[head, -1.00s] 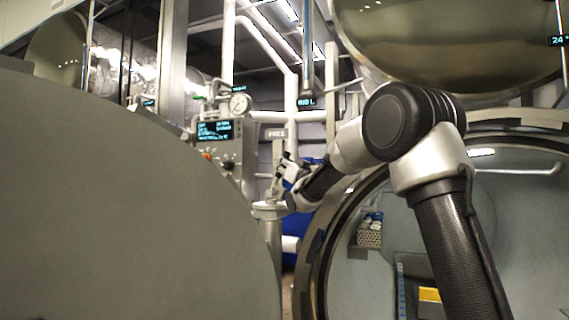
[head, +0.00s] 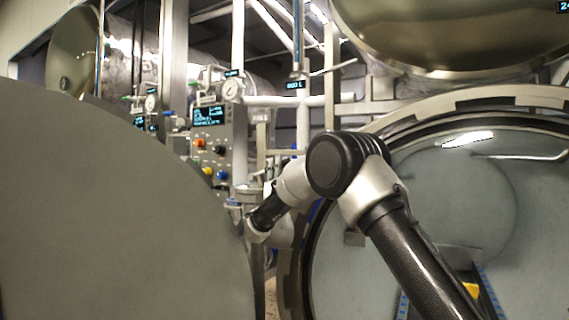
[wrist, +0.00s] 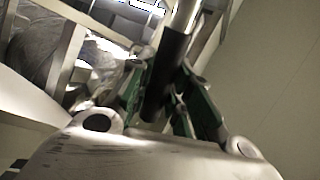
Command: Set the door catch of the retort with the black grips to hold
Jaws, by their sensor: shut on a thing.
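In the wrist view my gripper (wrist: 163,78) has its green-padded fingers on both sides of a black grip (wrist: 172,62) and is shut on it. The grip sits on a bright metal bar (wrist: 186,14) that runs up out of the picture. In the head view my wrist reaches to the edge of a large grey round door (head: 110,220); the fingers and the grip cannot be made out there. A small sign reading FREE (head: 261,118) shows above my wrist. The catch's own position is not clear.
A control panel (head: 210,135) with a lit display and coloured buttons stands behind the wrist. An open round retort mouth (head: 312,230) fills the right, under a large shiny domed door (head: 450,35). The grey door blocks the lower left.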

